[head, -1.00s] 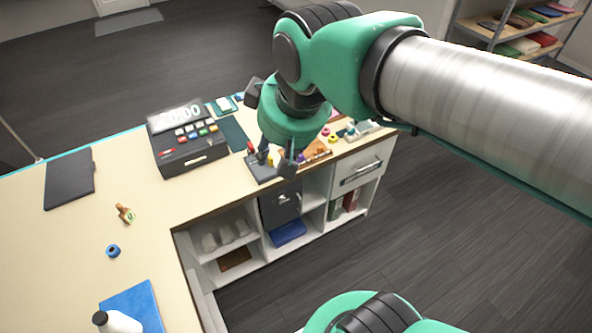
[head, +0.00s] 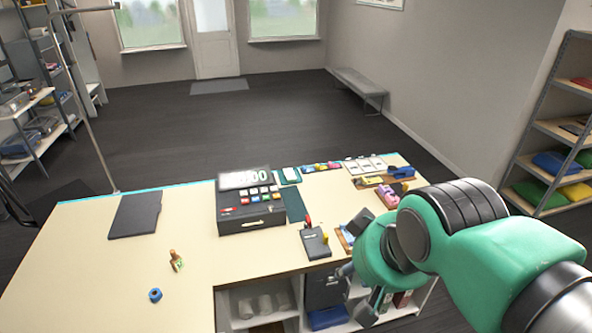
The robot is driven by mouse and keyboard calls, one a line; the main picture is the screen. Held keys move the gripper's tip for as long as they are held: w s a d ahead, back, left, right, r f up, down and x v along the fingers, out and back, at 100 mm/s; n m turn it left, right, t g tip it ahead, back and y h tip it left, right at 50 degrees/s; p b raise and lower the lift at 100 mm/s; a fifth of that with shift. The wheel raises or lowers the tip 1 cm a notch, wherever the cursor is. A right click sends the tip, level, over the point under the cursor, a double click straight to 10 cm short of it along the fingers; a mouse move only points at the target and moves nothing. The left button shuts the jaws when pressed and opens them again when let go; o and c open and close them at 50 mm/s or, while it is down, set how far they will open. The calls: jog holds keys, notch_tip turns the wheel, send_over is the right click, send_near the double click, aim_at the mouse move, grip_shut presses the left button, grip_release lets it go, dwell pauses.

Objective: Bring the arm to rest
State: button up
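My arm reaches in from the lower right of the head view, with green joints and a silver link. My gripper (head: 356,289) hangs at the front edge of the counter (head: 200,263), right of the middle. Its dark fingers show only in part below the green wrist, beside the open shelves under the counter. The wrist hides most of the gripper, so its opening and anything between the fingers cannot be made out.
On the counter are a cash register (head: 250,205), a dark folder (head: 136,215), a card terminal (head: 315,243), a wooden stamp (head: 176,261) and a blue tape roll (head: 155,295). Shelves (head: 550,130) stand at the right. A bench (head: 357,88) stands behind, with open floor before it.

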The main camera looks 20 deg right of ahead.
notch_tip(320, 180, down, 17)
jog(key=b, duration=1.6)
jog(key=shift+b, duration=0.3)
jog(key=shift+r, duration=0.1)
